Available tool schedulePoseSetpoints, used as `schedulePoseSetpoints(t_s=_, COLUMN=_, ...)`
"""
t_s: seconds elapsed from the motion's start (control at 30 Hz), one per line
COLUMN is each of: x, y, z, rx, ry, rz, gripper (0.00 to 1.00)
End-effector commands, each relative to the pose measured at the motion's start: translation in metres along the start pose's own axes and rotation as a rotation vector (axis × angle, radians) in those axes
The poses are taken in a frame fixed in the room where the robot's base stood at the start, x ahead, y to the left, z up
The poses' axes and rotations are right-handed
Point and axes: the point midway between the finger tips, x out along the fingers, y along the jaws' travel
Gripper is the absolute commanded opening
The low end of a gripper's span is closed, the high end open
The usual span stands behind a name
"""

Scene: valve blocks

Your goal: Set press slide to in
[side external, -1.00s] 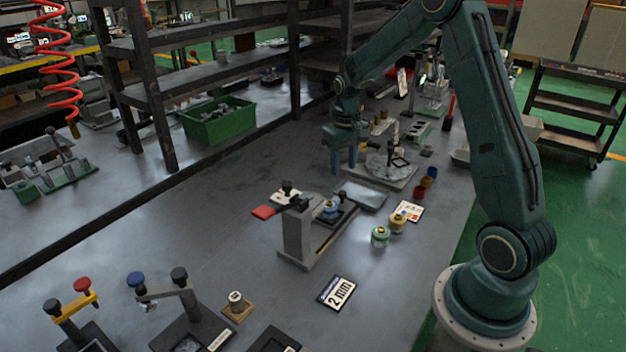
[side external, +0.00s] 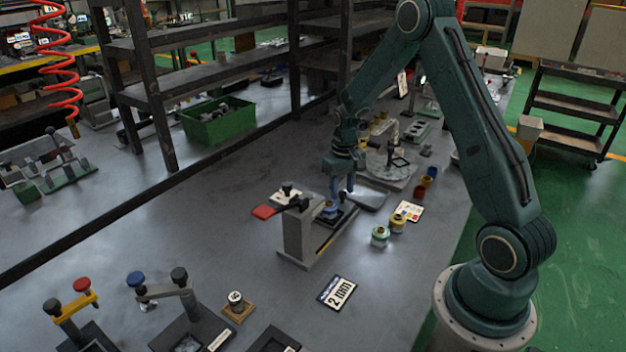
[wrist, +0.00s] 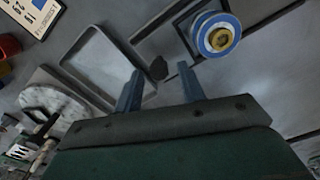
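The press (side external: 298,230) stands mid-table, with a grey upright, a black knob on top and a red-ended lever (side external: 265,211). Its dark slide (side external: 345,216) carries a blue valve block (side external: 330,209) with a brass centre, which also shows in the wrist view (wrist: 216,36). A small dark knob (wrist: 158,68) at the slide's end lies ahead of the gap between my fingertips. My gripper (side external: 341,194) points down close to that end, behind the blue block. In the wrist view my gripper (wrist: 158,79) is open and appears empty. Contact with the knob cannot be told.
A grey tray (side external: 368,196) lies just right of the slide. A round turntable fixture (side external: 388,166) stands behind it. A green-topped block (side external: 380,236) and a brass one (side external: 398,222) stand right of the press. The "2 mm" card (side external: 337,292) lies in front.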

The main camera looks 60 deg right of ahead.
Motion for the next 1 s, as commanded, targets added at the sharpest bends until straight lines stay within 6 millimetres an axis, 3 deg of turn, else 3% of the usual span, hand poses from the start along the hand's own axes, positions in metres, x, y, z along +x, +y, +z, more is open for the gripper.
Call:
schedulePoseSetpoints(t_s=0.03, x=0.000, y=0.000, z=0.000, rx=0.000, ry=0.000, rz=0.000, gripper=0.29)
schedulePoseSetpoints(t_s=0.2, x=0.000, y=0.000, z=0.000, rx=0.000, ry=0.000, rz=0.000, gripper=0.00)
schedulePoseSetpoints(t_s=0.43, x=0.000, y=-0.003, z=0.001, rx=-0.002, ry=0.000, rz=0.000, gripper=0.00)
schedulePoseSetpoints(t_s=0.8, x=0.000, y=-0.041, z=0.016, rx=-0.002, ry=0.001, rz=-0.001, gripper=0.00)
schedulePoseSetpoints(t_s=1.0, x=0.000, y=-0.042, z=0.017, rx=-0.001, ry=0.001, rz=-0.001, gripper=0.00)
